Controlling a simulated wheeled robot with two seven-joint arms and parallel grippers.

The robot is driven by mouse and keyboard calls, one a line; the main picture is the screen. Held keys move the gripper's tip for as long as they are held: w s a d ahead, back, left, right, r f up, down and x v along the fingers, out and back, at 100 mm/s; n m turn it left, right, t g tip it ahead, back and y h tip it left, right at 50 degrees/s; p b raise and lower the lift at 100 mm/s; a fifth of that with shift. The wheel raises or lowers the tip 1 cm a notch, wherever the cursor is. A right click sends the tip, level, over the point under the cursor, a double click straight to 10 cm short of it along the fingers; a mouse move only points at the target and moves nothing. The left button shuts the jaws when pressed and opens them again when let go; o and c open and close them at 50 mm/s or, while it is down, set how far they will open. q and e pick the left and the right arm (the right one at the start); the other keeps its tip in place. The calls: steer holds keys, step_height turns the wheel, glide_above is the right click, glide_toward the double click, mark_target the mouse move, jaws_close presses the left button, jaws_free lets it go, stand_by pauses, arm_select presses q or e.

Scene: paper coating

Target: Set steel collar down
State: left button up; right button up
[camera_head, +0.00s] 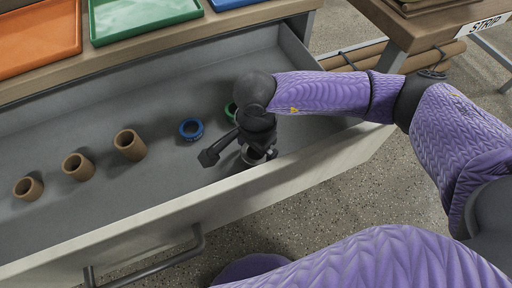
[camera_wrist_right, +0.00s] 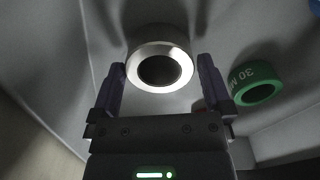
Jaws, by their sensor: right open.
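The steel collar (camera_wrist_right: 160,50) is a shiny ring on the grey drawer floor. In the right wrist view it sits just ahead of and between the fingers of my right gripper (camera_wrist_right: 161,85), which are spread apart. In the head view my right gripper (camera_head: 238,155) reaches down into the open drawer, and the collar (camera_head: 252,157) shows partly beneath it, close to the front wall. I cannot tell whether a finger touches the collar. My left gripper is out of view.
The open drawer (camera_head: 85,210) also holds several brown cardboard rings (camera_head: 130,146), a blue collar (camera_head: 191,129) and a green collar (camera_wrist_right: 258,84) beside the steel one. Its front wall (camera_head: 200,210) is close to my right gripper. Orange (camera_head: 38,40) and green (camera_head: 140,18) trays lie on the tabletop above.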

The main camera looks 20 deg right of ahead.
step_height(320, 180, up, 11)
steer(key=p, duration=0.4)
